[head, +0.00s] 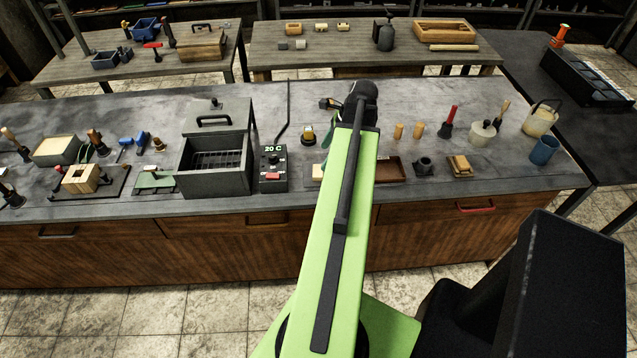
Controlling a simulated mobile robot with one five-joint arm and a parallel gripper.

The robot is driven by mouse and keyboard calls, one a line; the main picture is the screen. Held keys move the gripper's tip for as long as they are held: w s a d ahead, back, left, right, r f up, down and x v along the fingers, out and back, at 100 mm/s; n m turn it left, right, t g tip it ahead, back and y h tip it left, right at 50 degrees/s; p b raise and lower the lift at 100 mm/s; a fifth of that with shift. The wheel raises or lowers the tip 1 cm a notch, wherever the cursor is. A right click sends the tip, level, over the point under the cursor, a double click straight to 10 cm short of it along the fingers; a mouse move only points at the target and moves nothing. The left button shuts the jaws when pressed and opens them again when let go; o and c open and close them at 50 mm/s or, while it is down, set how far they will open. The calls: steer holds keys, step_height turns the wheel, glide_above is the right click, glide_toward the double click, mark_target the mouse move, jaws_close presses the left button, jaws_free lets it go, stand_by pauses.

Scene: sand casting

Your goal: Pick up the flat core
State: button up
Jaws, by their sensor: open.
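I cannot tell for sure which thing is the flat core. A pale, flat piece (317,171) shows just left of my green arm and could be it; the arm hides its right side. It lies by a shallow brown tray (390,169), also partly covered by the arm. My gripper (329,105) is at the far end of my arm, above the dark workbench (480,180) and beyond the pale piece. It is open, with its fingers mostly hidden behind the wrist, and I see nothing held.
Left of the arm stand a grey open-lidded oven (215,165) and a control box (272,172) with a cable. A red-handled tool (448,122), a white pot (482,134) and a blue cup (544,150) stand at right. Wooden tables are behind.

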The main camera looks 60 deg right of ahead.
mark_target(319, 170)
steer(key=b+x, duration=0.1)
steer(key=x, duration=0.2)
steer(key=shift+f, duration=0.1)
steer(key=b+x, duration=0.3)
steer(key=d+b+x, duration=0.1)
steer(key=b+x, duration=0.1)
steer(key=shift+s+a+f, duration=0.1)
steer(key=shift+s+f, duration=0.1)
steer(key=shift+s, duration=0.1)
steer(key=shift+w, duration=0.1)
steer(key=shift+r, duration=0.15)
steer(key=c, duration=1.5)
